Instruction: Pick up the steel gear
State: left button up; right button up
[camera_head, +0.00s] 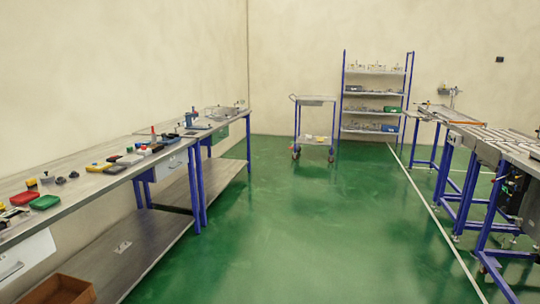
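I cannot pick out a steel gear for certain in the head view. Several small grey and dark parts (60,180) lie on the long workbench (85,158) along the left wall, too small to identify. Small grey items also lie on the shelves of the rack at the back, also too small to name. Neither of my grippers shows in this view.
Red, green and yellow trays (45,202) sit on the left bench. A brown box (58,290) is at the lower left. A trolley (315,125) and shelf rack (375,95) stand at the back, a conveyor-like table (490,140) at right. The green floor (290,220) between is clear.

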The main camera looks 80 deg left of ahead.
aim_at(73, 173)
jog(key=u, duration=4.1)
jog(key=i+l+u, duration=0.15)
jog(key=i, duration=0.35)
jog(key=i+l+u, duration=0.15)
jog(key=i, duration=0.3)
jog(key=l, duration=0.1)
